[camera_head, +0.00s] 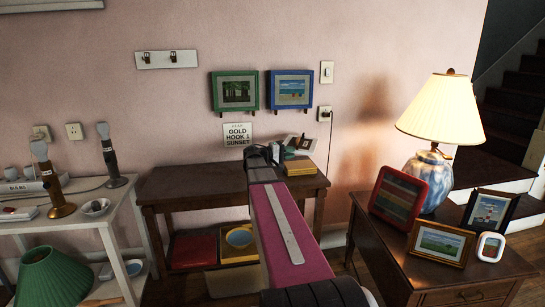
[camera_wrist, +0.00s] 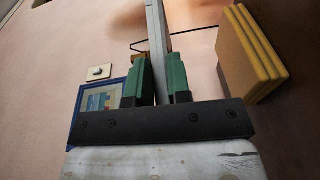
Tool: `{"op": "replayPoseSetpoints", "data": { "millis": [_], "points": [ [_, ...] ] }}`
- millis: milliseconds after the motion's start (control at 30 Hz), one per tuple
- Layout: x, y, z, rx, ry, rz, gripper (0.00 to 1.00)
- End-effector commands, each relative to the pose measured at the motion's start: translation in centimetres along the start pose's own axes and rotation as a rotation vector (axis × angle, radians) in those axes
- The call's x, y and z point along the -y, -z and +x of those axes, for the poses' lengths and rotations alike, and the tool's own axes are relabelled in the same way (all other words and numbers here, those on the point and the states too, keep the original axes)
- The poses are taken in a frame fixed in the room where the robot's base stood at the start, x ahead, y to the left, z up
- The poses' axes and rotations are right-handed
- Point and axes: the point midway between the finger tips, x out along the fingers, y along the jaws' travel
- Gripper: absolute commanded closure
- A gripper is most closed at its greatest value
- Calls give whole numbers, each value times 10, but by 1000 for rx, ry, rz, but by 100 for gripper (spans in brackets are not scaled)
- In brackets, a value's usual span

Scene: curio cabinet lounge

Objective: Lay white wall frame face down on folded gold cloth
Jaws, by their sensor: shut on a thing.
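The white wall frame (camera_head: 292,141) is tilted above the back table in the head view, with a small dark picture partly showing. In the wrist view the frame (camera_wrist: 157,35) shows edge-on as a pale bar between my green finger pads. My gripper (camera_wrist: 157,78) is shut on it. In the head view my gripper (camera_head: 270,154) is over the table, mostly hidden by my arm. The folded gold cloth (camera_head: 299,166) lies on the table's right part, just below and right of the frame. It also shows as a yellow layered block (camera_wrist: 250,55) in the wrist view, apart from my fingers.
Green (camera_head: 234,91) and blue (camera_head: 290,90) frames hang above the back table (camera_head: 190,183). A sign (camera_head: 237,134) reads "GOLD HOOK 1 SUNSET". A lit lamp (camera_head: 442,112) and several frames stand on the right cabinet (camera_head: 400,240). The back table's left top is clear.

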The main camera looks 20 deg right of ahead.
Motion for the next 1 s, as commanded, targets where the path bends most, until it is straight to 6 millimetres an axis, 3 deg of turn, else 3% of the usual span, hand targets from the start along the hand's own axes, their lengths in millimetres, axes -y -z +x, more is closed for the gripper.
{"op": "replayPoseSetpoints", "data": {
  "millis": [133, 367, 1000],
  "points": [
    [-1, 3, 15, 45, -44, -33, 100],
    [4, 2, 17, 52, -52, -41, 100],
    [64, 0, 19, 51, -51, -39, 100]
  ]
}}
